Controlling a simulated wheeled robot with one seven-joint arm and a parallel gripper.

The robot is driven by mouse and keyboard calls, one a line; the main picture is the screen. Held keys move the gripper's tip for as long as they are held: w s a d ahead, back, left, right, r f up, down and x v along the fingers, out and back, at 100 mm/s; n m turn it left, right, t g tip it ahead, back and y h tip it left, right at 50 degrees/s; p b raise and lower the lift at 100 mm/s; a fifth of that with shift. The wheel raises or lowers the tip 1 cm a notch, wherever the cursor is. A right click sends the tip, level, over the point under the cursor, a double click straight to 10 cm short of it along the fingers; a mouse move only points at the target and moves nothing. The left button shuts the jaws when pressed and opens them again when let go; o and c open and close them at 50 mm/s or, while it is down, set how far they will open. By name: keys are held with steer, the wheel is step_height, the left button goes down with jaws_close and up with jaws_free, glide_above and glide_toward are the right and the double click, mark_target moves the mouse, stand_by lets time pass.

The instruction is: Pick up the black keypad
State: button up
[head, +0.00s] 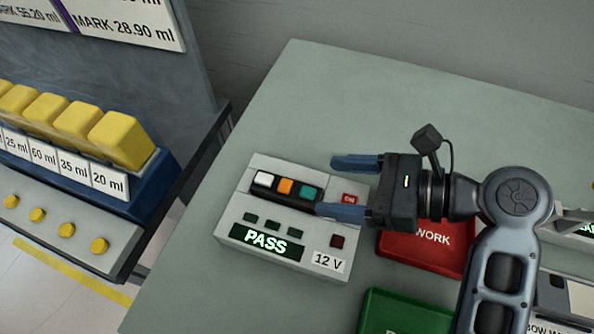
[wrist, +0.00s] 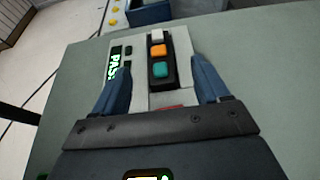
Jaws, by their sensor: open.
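The black keypad (head: 286,188) is a narrow black strip with white, orange and teal buttons. It sits in the top of a light grey tester box that shows a green PASS display. My gripper (head: 328,186) is open, its two blue fingers pointing left toward the teal end of the keypad. In the wrist view the keypad (wrist: 159,63) lies lengthwise between the fingers of my gripper (wrist: 160,60), with nothing held. Whether the fingers touch the box is unclear.
The tester box (head: 247,215) stands on a grey-green table (head: 200,290). A red tray (head: 425,250) and a green tray (head: 400,312) lie under and near my arm. A rack of yellow blocks (head: 120,138) stands beyond the table's left edge. The table's back is clear.

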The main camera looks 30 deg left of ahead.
mark_target(286, 184)
steer(key=x, duration=0.3)
steer(key=p+x, duration=0.1)
steer(key=x, duration=0.3)
steer(key=shift+s+a+f, duration=0.1)
steer(key=shift+s+f, duration=0.05)
steer(key=shift+f, duration=0.2)
steer(key=c, duration=1.2)
steer(key=shift+r, duration=0.1)
